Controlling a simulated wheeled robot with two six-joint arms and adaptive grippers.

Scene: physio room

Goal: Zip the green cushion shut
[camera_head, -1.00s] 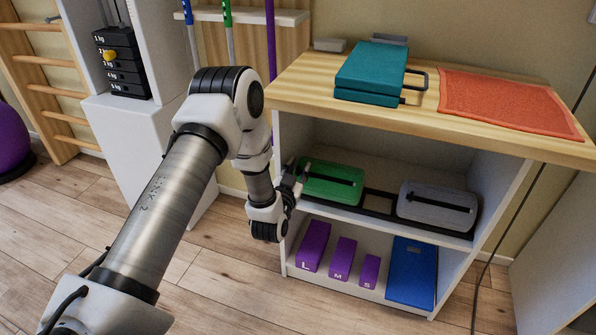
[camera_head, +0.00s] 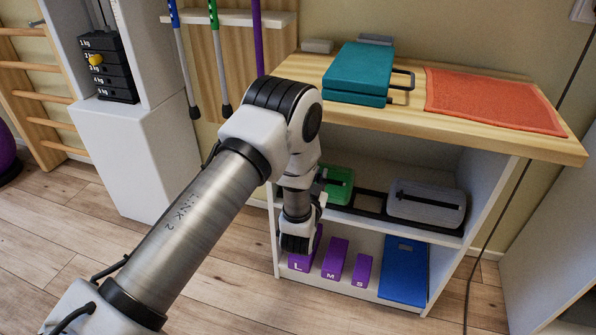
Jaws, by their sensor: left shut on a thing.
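The green cushion (camera_head: 338,190) lies on the middle shelf, with a dark zip line along its top. My left arm hides its left part. My left gripper (camera_head: 322,184) is at the cushion, over its zip line, and its fingers are small and partly hidden by my own wrist. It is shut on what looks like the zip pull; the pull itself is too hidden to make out. How far the zip is closed cannot be told. My right gripper is not in view.
Below stand purple blocks (camera_head: 335,258) and a blue block (camera_head: 404,270). The wooden top (camera_head: 460,128) overhangs the shelf and bears a teal case (camera_head: 358,72) and an orange mat (camera_head: 490,100).

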